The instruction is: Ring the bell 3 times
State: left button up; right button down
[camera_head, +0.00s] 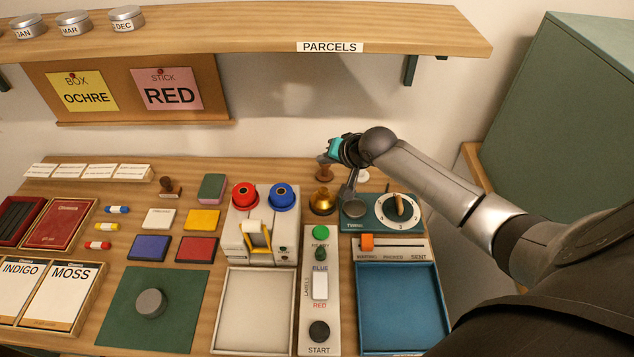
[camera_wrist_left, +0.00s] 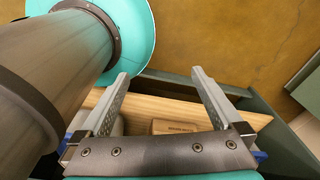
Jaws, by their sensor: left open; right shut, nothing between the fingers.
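The brass bell (camera_head: 322,202) stands on the table behind the switch panel, to the right of the red and blue knobs. My right arm comes in from the right, and my right gripper (camera_head: 348,195) points down just to the right of the bell. It is shut and empty, and looks apart from the bell, though the exact gap is hard to judge. My left gripper (camera_wrist_left: 158,77) shows in the left wrist view, open with nothing between its fingers. It is not in the head view.
The dial panel (camera_head: 357,224) lies right of the bell. The switch panel (camera_head: 320,265), a white tray (camera_head: 231,310) and a blue tray (camera_head: 400,310) lie in front. The shelf (camera_head: 250,35) overhangs the back.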

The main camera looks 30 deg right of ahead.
pick_arm(q)
jog(key=shift+s+f, duration=0.1)
jog(key=shift+s, duration=0.55)
pick_arm(e)
jog(key=shift+d+r, duration=0.1)
pick_arm(q)
jog(key=shift+f, duration=0.1)
pick_arm(e)
jog(key=b, duration=0.8)
send_over(325, 193)
notch_tip(325, 193, down, 7)
jog(key=shift+s+f, duration=0.1)
jog(key=shift+f, duration=0.8)
pick_arm(q)
notch_tip(325, 193, down, 8)
jog(key=shift+w, duration=0.3)
jog(key=shift+a, duration=0.1)
pick_arm(e)
jog(key=shift+f, duration=0.4)
pick_arm(q)
jog(key=shift+s, duration=0.1)
